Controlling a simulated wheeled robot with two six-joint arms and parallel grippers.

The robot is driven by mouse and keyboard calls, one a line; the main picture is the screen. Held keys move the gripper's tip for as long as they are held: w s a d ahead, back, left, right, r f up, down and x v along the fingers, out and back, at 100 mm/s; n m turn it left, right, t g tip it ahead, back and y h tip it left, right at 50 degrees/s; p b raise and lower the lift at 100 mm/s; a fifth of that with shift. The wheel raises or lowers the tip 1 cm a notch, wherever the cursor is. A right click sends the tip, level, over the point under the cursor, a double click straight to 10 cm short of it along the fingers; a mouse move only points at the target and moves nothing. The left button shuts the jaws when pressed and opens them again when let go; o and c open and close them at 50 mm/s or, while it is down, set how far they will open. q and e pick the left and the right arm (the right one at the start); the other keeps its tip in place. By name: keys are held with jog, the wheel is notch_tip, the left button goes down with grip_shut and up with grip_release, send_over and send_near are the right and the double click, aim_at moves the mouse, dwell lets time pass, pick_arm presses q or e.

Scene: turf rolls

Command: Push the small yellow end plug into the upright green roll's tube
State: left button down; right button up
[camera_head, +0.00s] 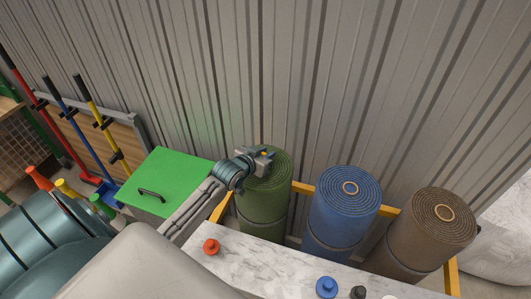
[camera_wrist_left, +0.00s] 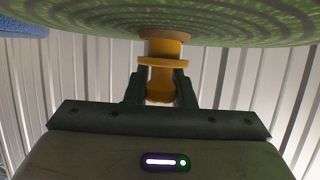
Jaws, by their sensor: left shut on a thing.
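The green roll (camera_head: 262,208) stands upright at the left of the row of rolls. My left gripper (camera_head: 264,155) is over its top, shut on the small yellow plug. In the left wrist view the plug (camera_wrist_left: 161,62) sits by its knob between the two fingers (camera_wrist_left: 160,90), with its flange just beyond the fingertips. The plug's far end meets the tan tube ring (camera_wrist_left: 165,34) in the middle of the green roll's end face. A stretch of plug body shows between flange and ring. How deep the end goes is hidden. My right gripper is not in view.
A blue roll (camera_head: 345,205) and a brown roll (camera_head: 440,220) stand to the right, within a yellow frame (camera_head: 452,275). A marble top (camera_head: 265,268) in front bears a red plug (camera_head: 211,247) and a blue plug (camera_head: 327,287). A green lid (camera_head: 165,180) lies left; a ribbed wall rises behind.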

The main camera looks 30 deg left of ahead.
pick_arm(q)
jog(key=shift+f, duration=0.55)
jog(key=c, duration=1.1)
grip_release()
jog(key=shift+c, duration=0.2)
jog(key=shift+s+b, duration=0.2)
jog(key=shift+b, duration=0.15)
jog(key=b+v, duration=0.2)
jog(key=v, duration=0.8)
jog(key=shift+s+r, duration=0.15)
jog(key=shift+r, duration=0.05)
jog(key=shift+f, duration=0.1)
